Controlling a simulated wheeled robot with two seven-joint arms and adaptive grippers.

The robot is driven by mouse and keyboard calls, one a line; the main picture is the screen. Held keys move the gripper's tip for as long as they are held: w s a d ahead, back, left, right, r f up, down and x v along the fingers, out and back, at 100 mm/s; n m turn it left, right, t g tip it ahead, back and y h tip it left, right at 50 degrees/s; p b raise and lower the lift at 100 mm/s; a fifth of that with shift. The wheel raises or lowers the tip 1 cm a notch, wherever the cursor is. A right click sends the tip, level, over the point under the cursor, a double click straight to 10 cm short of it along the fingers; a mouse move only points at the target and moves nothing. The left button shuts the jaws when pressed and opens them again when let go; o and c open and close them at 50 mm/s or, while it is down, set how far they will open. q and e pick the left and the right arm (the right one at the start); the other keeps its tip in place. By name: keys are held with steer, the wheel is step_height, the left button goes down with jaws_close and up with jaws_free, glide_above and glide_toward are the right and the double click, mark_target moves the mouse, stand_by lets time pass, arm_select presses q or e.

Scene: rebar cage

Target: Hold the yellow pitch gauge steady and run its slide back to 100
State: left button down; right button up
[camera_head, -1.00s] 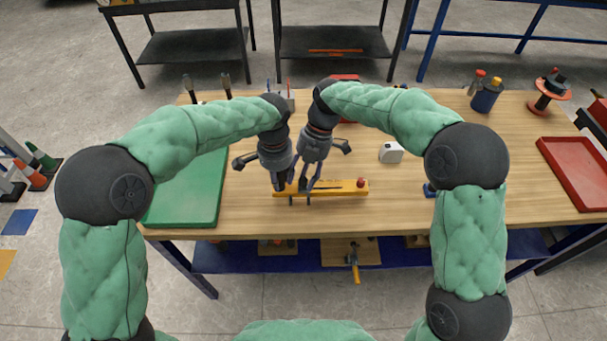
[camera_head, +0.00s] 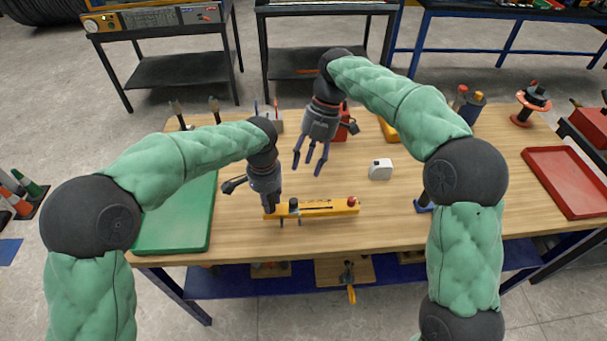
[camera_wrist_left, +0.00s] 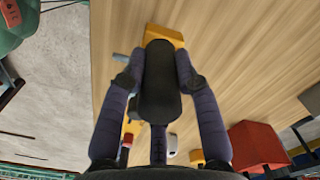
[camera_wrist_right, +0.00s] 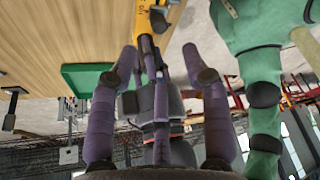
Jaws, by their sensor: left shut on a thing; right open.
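The yellow pitch gauge (camera_head: 325,208) lies near the table's front edge, with a red knob (camera_head: 352,202) at its right end and a black knob (camera_head: 294,205) left of its middle. Two dark prongs stick out of its front side. My left gripper (camera_head: 270,208) is shut on the gauge's left end. My right gripper (camera_head: 311,165) is open and empty, above and behind the gauge. The right wrist view shows part of the gauge (camera_wrist_right: 145,18). I cannot read the slide's setting.
Bare wood surrounds the gauge's right end.

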mark_target(294, 200)
steer(key=x, duration=0.6)
steer(key=d+x, duration=0.1)
steer(key=x, duration=0.3)
steer(key=shift+f, duration=0.1)
steer(key=shift+s+a+f, duration=0.25)
steer(key=shift+a+f, duration=0.45)
steer(key=shift+a, duration=0.25)
steer(key=shift+d, duration=0.75)
steer(key=v, duration=1.2)
steer(key=shift+w+r, duration=0.1)
steer(key=shift+w, duration=0.05)
steer(key=x, duration=1.2)
steer(key=shift+a, duration=0.4)
